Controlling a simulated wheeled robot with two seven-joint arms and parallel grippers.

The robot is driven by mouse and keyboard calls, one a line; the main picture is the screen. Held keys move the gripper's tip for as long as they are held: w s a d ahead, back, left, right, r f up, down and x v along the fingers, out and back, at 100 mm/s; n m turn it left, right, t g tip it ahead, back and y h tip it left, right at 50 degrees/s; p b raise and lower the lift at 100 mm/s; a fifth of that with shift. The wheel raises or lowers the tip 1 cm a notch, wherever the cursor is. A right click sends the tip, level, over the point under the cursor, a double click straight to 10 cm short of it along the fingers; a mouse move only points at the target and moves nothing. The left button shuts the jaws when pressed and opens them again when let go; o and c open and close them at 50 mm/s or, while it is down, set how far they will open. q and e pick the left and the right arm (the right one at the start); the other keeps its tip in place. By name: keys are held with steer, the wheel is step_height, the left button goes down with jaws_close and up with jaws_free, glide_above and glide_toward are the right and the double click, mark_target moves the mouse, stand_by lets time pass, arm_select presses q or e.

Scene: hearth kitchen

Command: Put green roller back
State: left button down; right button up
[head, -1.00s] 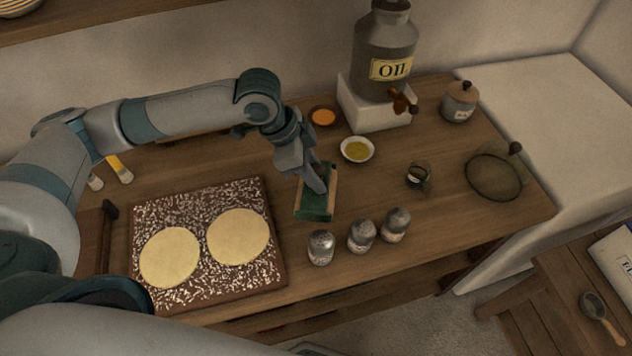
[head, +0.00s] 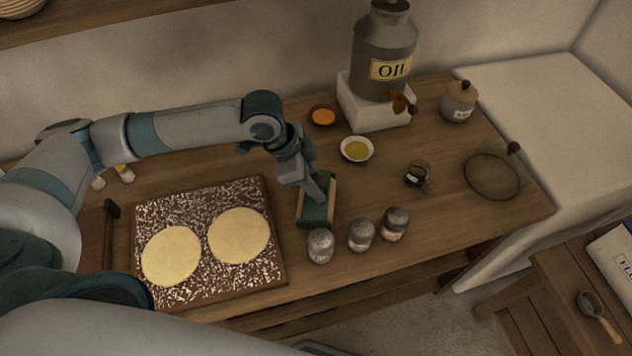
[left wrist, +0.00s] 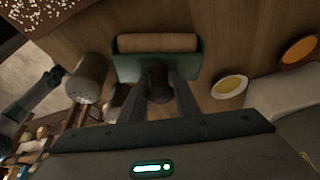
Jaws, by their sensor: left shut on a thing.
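The green roller (head: 313,212) has a green body with a pale wooden cylinder along one side. It is on or just above the table, right of the speckled board; I cannot tell if it touches the wood. In the left wrist view the green body (left wrist: 190,66) and its wooden cylinder (left wrist: 158,42) lie ahead of the fingers. My left gripper (head: 322,190) points down at the roller. In the left wrist view its fingers (left wrist: 160,92) are shut on a dark rounded knob on the roller's near side. My right gripper is not in view.
Several shakers, one of them here (head: 320,246), stand close to the roller's front end. The board (head: 205,290) holds two flat dough rounds. Bare wood lies to the roller's right.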

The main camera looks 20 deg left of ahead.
arm_select(q)
steer(key=shift+f, duration=0.2)
steer(key=shift+f, duration=0.1)
steer(key=shift+s+f, duration=0.3)
steer(key=shift+f, duration=0.1)
steer(key=c, duration=1.4)
jaws_free()
steer(key=shift+f, duration=0.1)
steer(key=shift+o, duration=0.2)
steer(key=shift+a+f, duration=0.1)
steer(key=shift+w+r, duration=0.1)
steer(key=shift+r, duration=0.55)
steer(key=b+v, duration=0.2)
steer(key=v, duration=1)
steer(key=shift+w+r, duration=0.15)
steer(key=shift+r, duration=0.15)
